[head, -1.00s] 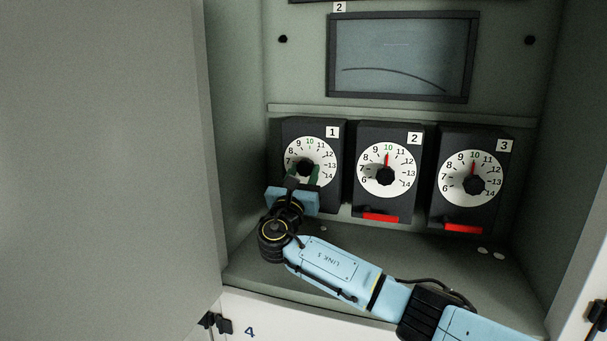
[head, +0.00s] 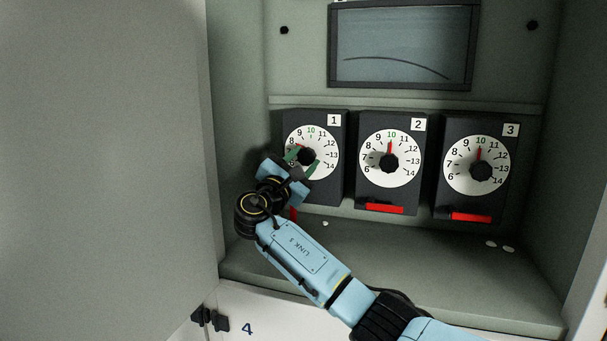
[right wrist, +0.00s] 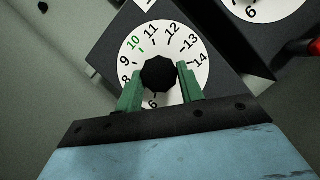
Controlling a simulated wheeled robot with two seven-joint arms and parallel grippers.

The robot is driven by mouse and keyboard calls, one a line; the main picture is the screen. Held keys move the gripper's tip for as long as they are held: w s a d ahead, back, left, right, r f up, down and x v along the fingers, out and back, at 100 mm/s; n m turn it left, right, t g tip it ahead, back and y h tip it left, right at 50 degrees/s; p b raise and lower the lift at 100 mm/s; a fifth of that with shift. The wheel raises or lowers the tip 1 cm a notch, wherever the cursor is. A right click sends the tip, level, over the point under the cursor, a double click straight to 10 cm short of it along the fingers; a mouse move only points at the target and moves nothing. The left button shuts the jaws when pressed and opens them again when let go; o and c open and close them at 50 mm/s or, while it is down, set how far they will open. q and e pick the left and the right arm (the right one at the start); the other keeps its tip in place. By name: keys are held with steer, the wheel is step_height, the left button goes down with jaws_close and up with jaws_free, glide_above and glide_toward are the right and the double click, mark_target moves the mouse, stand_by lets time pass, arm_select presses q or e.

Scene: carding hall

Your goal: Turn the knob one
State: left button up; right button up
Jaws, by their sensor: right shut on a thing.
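Knob one (head: 307,156) is a black faceted knob on a white dial (head: 325,147) in the black box labelled 1. My right gripper (head: 304,161) is shut on it, green fingers on opposite sides, palm to the lower left. In the right wrist view the knob (right wrist: 158,73) sits between the two fingertips (right wrist: 158,84). The dial runs from 6 to 14 with a green 10. My left gripper is out of view.
Knob two (head: 389,162) and knob three (head: 481,171) stand to the right, red pointers near 10. Red levers (head: 385,208) show under the boxes. A dark screen (head: 402,46) is above. The grey door (head: 105,150) and cabinet walls close in the sides.

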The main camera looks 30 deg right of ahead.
steer(key=m+g+b, duration=0.1)
steer(key=m+g, duration=0.1)
steer(key=m, duration=0.1)
steer(key=shift+w+a+f+m+b, duration=0.1)
steer(key=shift+m+b, duration=0.2)
steer(key=shift+m, duration=0.1)
steer(key=m+g, duration=0.1)
steer(key=m, duration=0.2)
steer(key=shift+b, duration=0.4)
steer(key=m, duration=0.1)
steer(key=m+g+y, duration=0.1)
steer(key=m, duration=0.1)
steer(key=shift+r, duration=0.25)
steer(key=shift+r+m+g+y, duration=0.1)
steer(key=shift+m+g+y, duration=0.3)
steer(key=shift+m, duration=1)
steer(key=o, duration=1)
steer(key=shift+r, duration=0.1)
